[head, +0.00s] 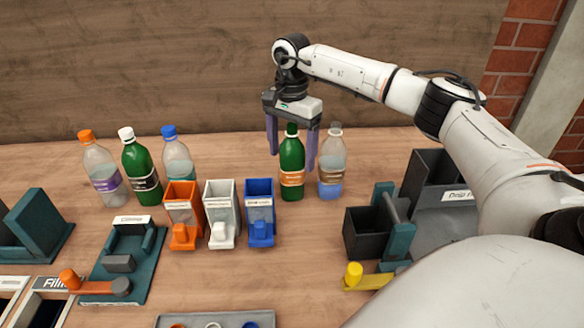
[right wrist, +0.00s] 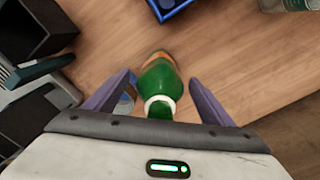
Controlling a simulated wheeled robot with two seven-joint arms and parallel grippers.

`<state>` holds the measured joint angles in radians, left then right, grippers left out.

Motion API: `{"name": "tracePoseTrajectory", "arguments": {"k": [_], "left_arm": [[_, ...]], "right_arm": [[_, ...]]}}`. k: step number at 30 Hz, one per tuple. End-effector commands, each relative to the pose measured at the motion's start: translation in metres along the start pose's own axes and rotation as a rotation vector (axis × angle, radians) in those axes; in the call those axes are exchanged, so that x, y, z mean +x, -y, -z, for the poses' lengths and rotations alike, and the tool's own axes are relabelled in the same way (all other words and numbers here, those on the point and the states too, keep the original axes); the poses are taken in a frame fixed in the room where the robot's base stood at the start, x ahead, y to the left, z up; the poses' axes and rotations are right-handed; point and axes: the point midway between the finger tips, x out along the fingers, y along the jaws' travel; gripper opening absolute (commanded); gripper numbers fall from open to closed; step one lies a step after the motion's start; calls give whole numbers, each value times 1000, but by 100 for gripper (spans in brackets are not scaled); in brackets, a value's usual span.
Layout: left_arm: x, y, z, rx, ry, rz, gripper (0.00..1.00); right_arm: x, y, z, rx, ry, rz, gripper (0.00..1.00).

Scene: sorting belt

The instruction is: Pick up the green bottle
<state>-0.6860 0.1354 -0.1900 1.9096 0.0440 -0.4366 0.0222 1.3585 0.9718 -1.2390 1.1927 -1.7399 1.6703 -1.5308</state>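A green bottle (head: 291,168) with an orange label and green cap stands upright on the wooden table; it also shows in the right wrist view (right wrist: 160,82). My right gripper (head: 292,155) is above it, pointing down and open. Its two purple fingers are on either side of the bottle's upper part, with visible gaps in the right wrist view (right wrist: 161,78). Another green bottle (head: 141,168), with a white cap and dark label, stands at the left. My left gripper is not in view.
A clear bottle with a grey cap (head: 332,168) stands close to the right finger. Orange (head: 183,205), white (head: 221,210) and blue (head: 260,208) dispensers stand in front at left. Dark bins (head: 365,235) are at right. A wooden wall (head: 200,60) rises behind.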

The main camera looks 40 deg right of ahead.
Motion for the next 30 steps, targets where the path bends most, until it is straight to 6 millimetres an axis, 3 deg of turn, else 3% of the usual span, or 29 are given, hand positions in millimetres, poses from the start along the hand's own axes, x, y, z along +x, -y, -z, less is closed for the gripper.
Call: {"name": "tracePoseTrajectory", "arguments": {"k": [1, 10, 22, 26, 30], "left_arm": [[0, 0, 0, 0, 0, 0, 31], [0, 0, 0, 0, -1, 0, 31], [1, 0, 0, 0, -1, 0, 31], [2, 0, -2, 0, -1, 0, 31], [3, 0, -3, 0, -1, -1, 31]], "right_arm": [[0, 0, 0, 0, 0, 0, 68], [0, 0, 0, 0, 0, 0, 19], [-10, 1, 0, 0, 1, 4, 19], [-28, 1, 0, -1, 0, 5, 19], [-61, 2, -1, -1, 1, 8, 19]]}}
